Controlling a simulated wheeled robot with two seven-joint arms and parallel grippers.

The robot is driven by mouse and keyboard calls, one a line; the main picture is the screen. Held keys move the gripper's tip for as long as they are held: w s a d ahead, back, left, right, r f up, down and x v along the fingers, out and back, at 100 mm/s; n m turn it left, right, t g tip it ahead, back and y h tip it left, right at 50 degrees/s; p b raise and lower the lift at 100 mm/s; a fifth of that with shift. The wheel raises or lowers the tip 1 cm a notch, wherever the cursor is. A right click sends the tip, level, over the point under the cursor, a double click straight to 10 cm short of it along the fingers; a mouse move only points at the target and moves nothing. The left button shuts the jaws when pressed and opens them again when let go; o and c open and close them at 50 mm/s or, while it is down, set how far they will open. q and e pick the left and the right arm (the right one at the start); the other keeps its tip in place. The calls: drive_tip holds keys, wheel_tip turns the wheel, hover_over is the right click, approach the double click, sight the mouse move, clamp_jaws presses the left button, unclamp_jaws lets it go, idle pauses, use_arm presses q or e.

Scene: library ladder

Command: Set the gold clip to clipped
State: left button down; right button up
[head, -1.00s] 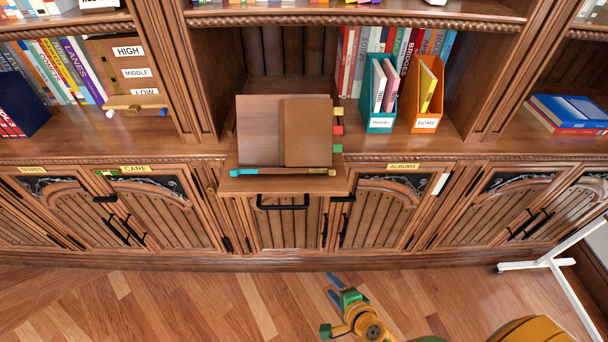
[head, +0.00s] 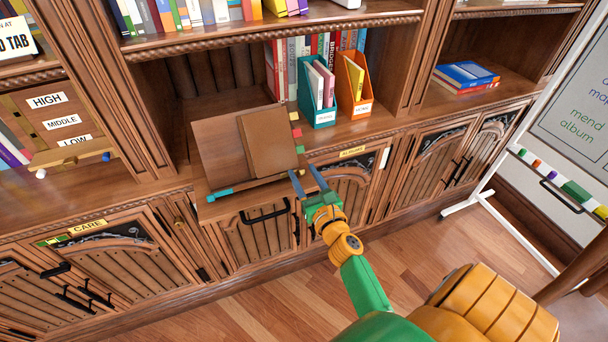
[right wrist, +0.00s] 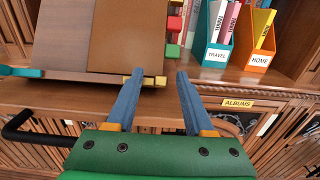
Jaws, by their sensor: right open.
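The gold clip (right wrist: 158,81) is a small gold bar at the lower right of a wooden reading stand (head: 218,143) that holds a brown board or book (head: 268,143). In the right wrist view the left finger of my right gripper overlaps the clip; I cannot tell if they touch. In the head view the clip is not clearly made out behind the fingers. My right gripper (head: 305,172) is open and empty at the stand's lower right corner; it also shows in the right wrist view (right wrist: 161,75). My left gripper is not in view.
A teal bar (head: 222,192) lies at the stand's lower left. Coloured tabs (head: 297,132) stick out on its right. Teal (head: 318,117) and orange (head: 361,108) file boxes stand to the right. A black handle (head: 265,213) sits below the stand. A whiteboard (head: 570,120) is at far right.

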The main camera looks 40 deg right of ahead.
drive_tip(key=shift+s+d, duration=0.1)
clamp_jaws()
